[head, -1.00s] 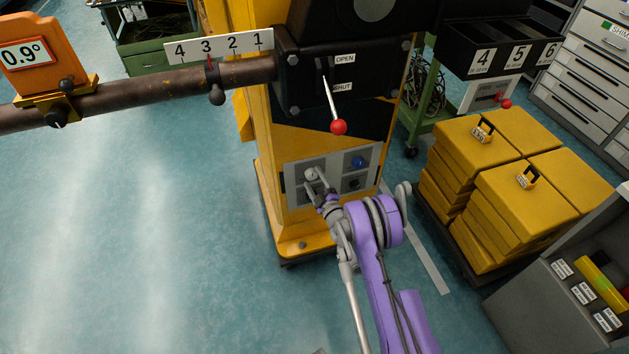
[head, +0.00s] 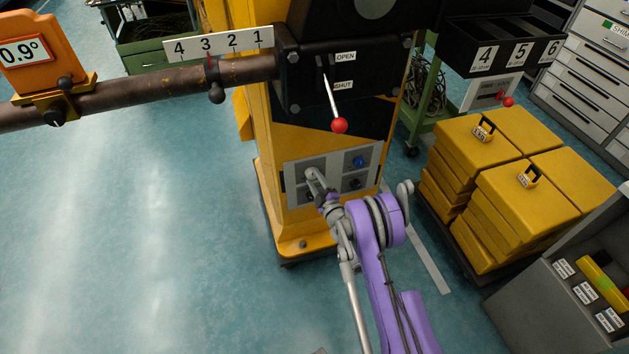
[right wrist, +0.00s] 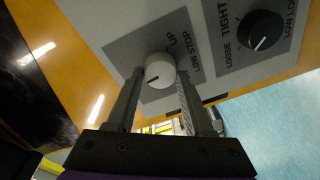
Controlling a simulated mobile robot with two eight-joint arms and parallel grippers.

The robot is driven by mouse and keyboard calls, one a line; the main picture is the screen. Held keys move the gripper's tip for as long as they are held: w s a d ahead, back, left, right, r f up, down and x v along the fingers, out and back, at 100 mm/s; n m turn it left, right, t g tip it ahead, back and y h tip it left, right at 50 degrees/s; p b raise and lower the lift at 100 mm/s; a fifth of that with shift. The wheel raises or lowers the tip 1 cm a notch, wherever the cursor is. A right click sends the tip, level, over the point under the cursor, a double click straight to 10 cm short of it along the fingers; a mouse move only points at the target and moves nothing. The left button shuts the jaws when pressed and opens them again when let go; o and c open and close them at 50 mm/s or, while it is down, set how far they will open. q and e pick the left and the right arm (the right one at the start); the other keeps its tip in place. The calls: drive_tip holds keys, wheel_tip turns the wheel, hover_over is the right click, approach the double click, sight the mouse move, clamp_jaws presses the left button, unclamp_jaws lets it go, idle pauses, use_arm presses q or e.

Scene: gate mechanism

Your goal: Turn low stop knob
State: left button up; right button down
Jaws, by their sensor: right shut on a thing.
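The white low stop knob (right wrist: 160,70) sits on the grey control panel (head: 332,159), with "LOW STOP" and "UP" printed beside it in the right wrist view. A dark pointer line on its face points to the lower left of that view. My right gripper (right wrist: 163,86) is shut on the knob, one finger on each side of it. In the head view my right gripper (head: 312,176) is at the panel's left part and largely hides the knob. My left gripper is in neither view.
A black knob (right wrist: 262,31) marked "LOOSE" and "TIGHT" is close by on the panel. A blue knob (head: 359,162) is at the panel's upper right. A red-tipped lever (head: 339,125) hangs above the panel. Stacked yellow blocks (head: 478,135) stand at the right.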

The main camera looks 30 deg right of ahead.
drive_tip(key=n+b, duration=0.1)
drive_tip(key=n, duration=0.1)
drive_tip(key=shift+f+n, duration=0.1)
drive_tip(key=shift+n, duration=0.3)
drive_tip(key=shift+n+g+b, duration=0.3)
drive_tip(key=shift+n+b, duration=0.6)
drive_tip(key=shift+n, duration=0.9)
drive_tip(key=shift+c, duration=1.4)
unclamp_jaws()
drive_tip(key=s+a+r, duration=0.1)
drive_tip(key=s, duration=0.9)
drive_tip(key=shift+s+a, duration=0.3)
drive_tip(key=shift+a, duration=0.05)
